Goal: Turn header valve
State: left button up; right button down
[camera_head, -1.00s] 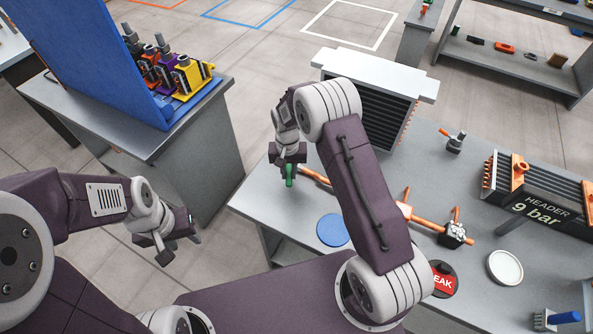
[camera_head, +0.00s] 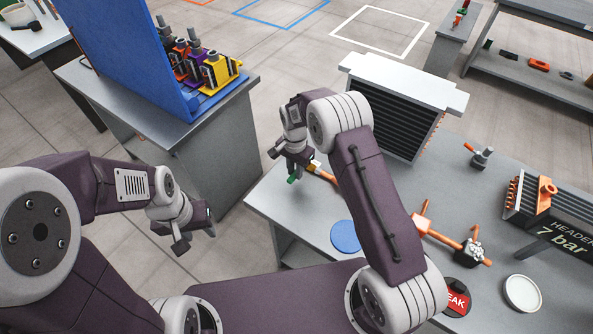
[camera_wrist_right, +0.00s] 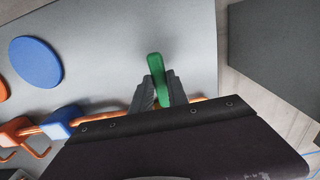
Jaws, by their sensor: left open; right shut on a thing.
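The header valve's green handle (camera_head: 292,180) is at the left end of the copper pipe (camera_head: 323,173) on the grey bench. My right gripper (camera_head: 290,164) is shut on this handle. In the right wrist view the handle (camera_wrist_right: 155,66) stands up between the two dark fingers (camera_wrist_right: 160,92), with its tip above them; the valve body is hidden by the gripper. The header block (camera_head: 570,238) at the right edge reads "HEADER 7 bar". My left gripper (camera_head: 196,240) is open and empty, over the floor left of the bench.
On the bench are a blue disc (camera_head: 345,236), a red disc (camera_head: 457,302) partly reading "EAK", a white dish (camera_head: 522,293) and a finned radiator (camera_head: 397,115). A blue panel (camera_head: 130,55) with coloured pumps (camera_head: 220,70) stands on a side cabinet.

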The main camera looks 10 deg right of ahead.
jog(key=shift+r, duration=0.1)
jog(key=c, duration=1.3)
grip_release()
jog(key=shift+a, duration=0.1)
notch_tip(320, 180, up, 9)
jog(key=shift+b, duration=0.75)
